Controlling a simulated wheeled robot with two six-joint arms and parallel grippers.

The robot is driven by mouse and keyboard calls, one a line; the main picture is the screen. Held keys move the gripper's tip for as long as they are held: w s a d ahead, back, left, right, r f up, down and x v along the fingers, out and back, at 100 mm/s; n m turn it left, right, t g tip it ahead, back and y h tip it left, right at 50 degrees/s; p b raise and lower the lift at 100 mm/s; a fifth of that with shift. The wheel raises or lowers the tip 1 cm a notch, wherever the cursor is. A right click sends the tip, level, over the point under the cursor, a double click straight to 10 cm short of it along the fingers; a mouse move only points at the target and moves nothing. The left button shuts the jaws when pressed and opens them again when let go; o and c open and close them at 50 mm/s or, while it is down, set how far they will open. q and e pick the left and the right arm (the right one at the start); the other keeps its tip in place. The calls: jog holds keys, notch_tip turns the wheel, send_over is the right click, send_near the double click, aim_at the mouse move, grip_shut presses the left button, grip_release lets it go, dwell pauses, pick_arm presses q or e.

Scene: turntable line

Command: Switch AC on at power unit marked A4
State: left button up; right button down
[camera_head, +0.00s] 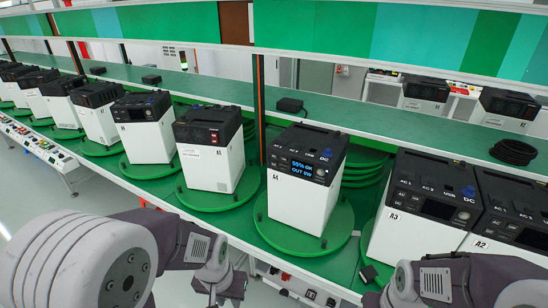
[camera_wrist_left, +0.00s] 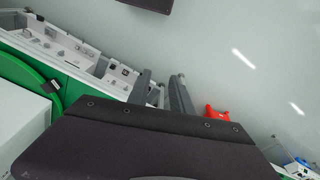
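The power unit marked A4 (camera_head: 303,178) stands upright on a green round turntable (camera_head: 335,238) in the middle of the head view. Its white front carries the A4 label, and its black sloping top panel has AC, USB and DC markings. Its display (camera_head: 302,168) is lit and seems to read 55% ON, OUT 0W. Its AC indicator is too small to judge. My left gripper (camera_head: 232,287) is below and left of A4, apart from it. In the left wrist view its two fingers (camera_wrist_left: 162,93) are apart with nothing between them. My right gripper is mostly cut off at the bottom edge.
Unit A3 (camera_head: 424,205) and unit A2 (camera_head: 506,215) stand close to the right. Unit A5 (camera_head: 213,148) and several more line up leftward. A green shelf (camera_head: 350,118) runs behind the units, holding a small black box (camera_head: 290,106) and a coiled cable (camera_head: 513,152).

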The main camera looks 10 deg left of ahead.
pick_arm(q)
grip_shut()
dwell(1.5)
